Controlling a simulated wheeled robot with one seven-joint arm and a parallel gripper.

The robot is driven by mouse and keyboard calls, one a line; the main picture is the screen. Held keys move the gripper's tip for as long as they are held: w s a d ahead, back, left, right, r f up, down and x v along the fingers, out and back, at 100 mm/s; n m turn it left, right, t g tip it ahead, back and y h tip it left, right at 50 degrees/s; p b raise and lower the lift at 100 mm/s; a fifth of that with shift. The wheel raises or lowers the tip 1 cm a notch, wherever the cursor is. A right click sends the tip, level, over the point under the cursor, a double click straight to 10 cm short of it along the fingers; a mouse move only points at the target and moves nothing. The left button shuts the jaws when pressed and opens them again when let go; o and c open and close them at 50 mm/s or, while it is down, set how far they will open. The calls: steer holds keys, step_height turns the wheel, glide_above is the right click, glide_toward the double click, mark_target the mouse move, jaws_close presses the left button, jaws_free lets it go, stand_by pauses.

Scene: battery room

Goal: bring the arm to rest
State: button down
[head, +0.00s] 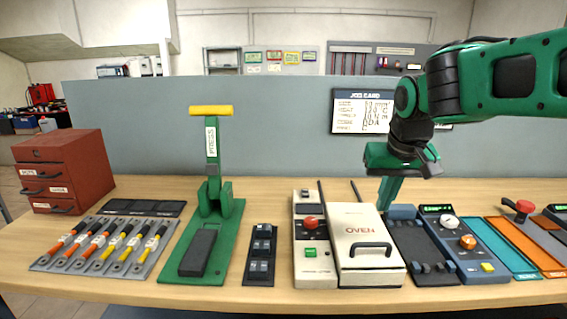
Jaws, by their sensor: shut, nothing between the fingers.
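My green and black arm reaches in from the right edge in the head view. My gripper (390,192) points down and is shut, with nothing held. Its fingertips are just behind and right of the white oven (362,232), near a blue block (402,213) at the back of a dark tray (418,245). I cannot tell whether the fingertips touch anything.
A green press (212,190) with a yellow handle stands left of centre. A tool tray (60,262), a red drawer cabinet (62,165), a blue control unit (465,250) and coloured mats line the table. A grey partition (270,130) stands behind.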

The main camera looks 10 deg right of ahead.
steer(key=s+d+f+m+g, duration=0.1)
steer(key=s+d+f, duration=0.2)
steer(key=s, duration=0.5)
steer(key=s+d+f+m+g, duration=0.1)
steer(key=s+d+f, duration=0.3)
steer(key=s, duration=0.4)
steer(key=s+d+f+m+g, duration=0.1)
steer(key=s+d+f, duration=0.3)
steer(key=s, duration=0.4)
steer(key=shift+s+d+f+m+g+y, duration=0.2)
steer(key=shift+d+m+g+y, duration=0.2)
steer(key=shift+d+m, duration=0.4)
steer(key=shift+w+f, duration=0.2)
steer(key=shift+w, duration=0.45)
